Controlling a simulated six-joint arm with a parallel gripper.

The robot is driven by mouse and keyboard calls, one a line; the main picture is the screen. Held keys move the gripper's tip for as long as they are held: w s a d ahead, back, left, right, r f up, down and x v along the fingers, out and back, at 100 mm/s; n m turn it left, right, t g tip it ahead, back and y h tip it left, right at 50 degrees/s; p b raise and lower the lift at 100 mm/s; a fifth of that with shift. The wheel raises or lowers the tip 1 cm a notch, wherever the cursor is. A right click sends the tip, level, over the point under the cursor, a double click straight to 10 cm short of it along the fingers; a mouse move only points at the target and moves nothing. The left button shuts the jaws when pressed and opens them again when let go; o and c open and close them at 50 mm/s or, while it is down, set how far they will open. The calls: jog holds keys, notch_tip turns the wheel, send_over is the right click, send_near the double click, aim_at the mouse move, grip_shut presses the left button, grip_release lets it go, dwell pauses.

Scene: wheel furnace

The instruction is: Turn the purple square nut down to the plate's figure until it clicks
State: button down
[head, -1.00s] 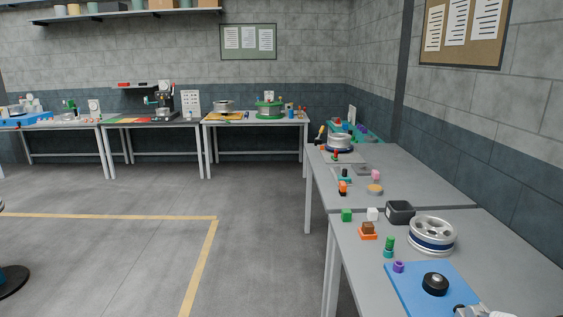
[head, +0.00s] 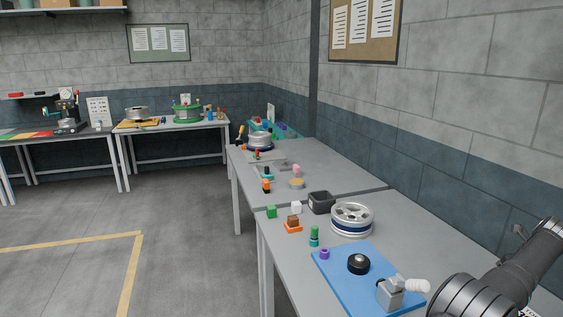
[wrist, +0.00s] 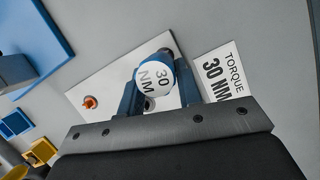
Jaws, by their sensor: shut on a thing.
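In the wrist view my gripper (wrist: 158,85) is shut on a blue tool (wrist: 168,54) with a round white face marked "30 NM". A white plate (wrist: 217,74) beside it reads "TORQUE 30 NM". The tool stands over a pale panel (wrist: 105,90) with a small orange-red piece (wrist: 90,102) on it. I cannot pick out a purple square nut in the wrist view; the gripper and tool may hide it. In the head view a small purple ring-like piece (head: 324,254) is at the blue mat's edge; I cannot tell if it is the nut.
The head view shows a blue mat (head: 345,286) with a black round part (head: 359,264), and a silver wheel (head: 352,219) behind it. A dark bin (head: 321,202) stands nearby. In the wrist view blue (wrist: 15,124) and yellow (wrist: 42,150) boxes lie lower left.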

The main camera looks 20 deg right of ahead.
jog(key=shift+f, duration=0.45)
dwell(0.3)
jog(key=c, duration=0.9)
grip_release()
jog(key=shift+c, duration=0.2)
jog(key=v, duration=1.2)
jog(key=shift+f, duration=0.1)
jog(key=x, duration=1.2)
jog(key=shift+r, duration=0.3)
